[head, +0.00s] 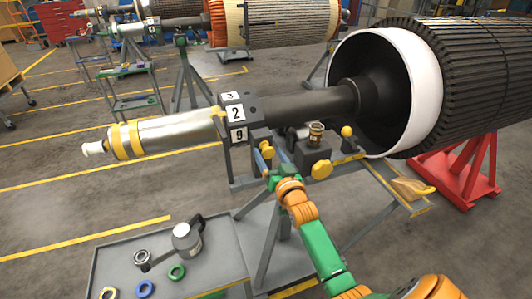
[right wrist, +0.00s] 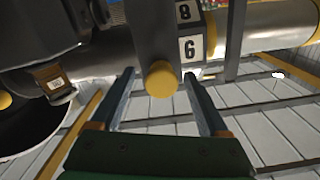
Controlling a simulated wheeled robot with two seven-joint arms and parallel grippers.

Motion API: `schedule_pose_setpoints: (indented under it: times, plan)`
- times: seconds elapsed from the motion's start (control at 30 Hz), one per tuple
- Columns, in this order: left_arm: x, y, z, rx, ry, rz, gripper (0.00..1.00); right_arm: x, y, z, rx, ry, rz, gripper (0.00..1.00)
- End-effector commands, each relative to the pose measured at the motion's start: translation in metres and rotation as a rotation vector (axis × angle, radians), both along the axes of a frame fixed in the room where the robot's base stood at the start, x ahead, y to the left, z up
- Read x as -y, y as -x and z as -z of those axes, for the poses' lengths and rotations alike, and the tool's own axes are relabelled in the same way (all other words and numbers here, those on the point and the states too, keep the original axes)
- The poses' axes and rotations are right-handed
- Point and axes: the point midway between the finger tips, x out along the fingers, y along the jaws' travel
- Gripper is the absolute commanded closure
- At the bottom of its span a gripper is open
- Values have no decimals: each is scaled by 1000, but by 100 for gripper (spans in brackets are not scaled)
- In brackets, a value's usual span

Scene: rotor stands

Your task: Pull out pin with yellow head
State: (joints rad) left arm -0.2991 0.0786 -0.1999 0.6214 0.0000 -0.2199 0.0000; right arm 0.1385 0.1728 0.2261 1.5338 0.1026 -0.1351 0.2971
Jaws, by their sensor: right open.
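The pin's yellow head (right wrist: 161,78) shows in the right wrist view, on a dark upright bracket (right wrist: 155,28) below the shaft. In the head view the head (head: 267,150) is small and partly hidden by my gripper. My right gripper (right wrist: 160,82) is open, with one finger on each side of the yellow head and a gap on both sides. In the head view the right gripper (head: 265,160) sits under the shaft beside the numbered block (head: 237,112). The pin's shank is hidden. My left gripper is not in view.
The grey rotor shaft (head: 300,104) runs to a large rotor with a white ring (head: 425,75). Close on the right is a dark fixture (head: 312,157) with yellow knobs. A grey table (head: 110,262) with several rings and a small device (head: 183,240) stands at lower left.

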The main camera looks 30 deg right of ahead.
Motion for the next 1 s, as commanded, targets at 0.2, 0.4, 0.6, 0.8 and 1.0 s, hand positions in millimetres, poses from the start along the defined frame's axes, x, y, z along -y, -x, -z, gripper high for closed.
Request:
schedule_pose_setpoints:
  times: [0.2,0.4,0.6,0.8,1.0]
  plan:
    - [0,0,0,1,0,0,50,3,-12,0,0,1,0,22]
    - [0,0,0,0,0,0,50,3,-12,0,-1,2,0,27]
    - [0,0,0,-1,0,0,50,3,-12,1,-2,1,-1,81]
    - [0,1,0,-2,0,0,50,3,-12,1,-2,1,-1,100]
    - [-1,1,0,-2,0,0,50,3,-12,1,-2,1,-1,100]
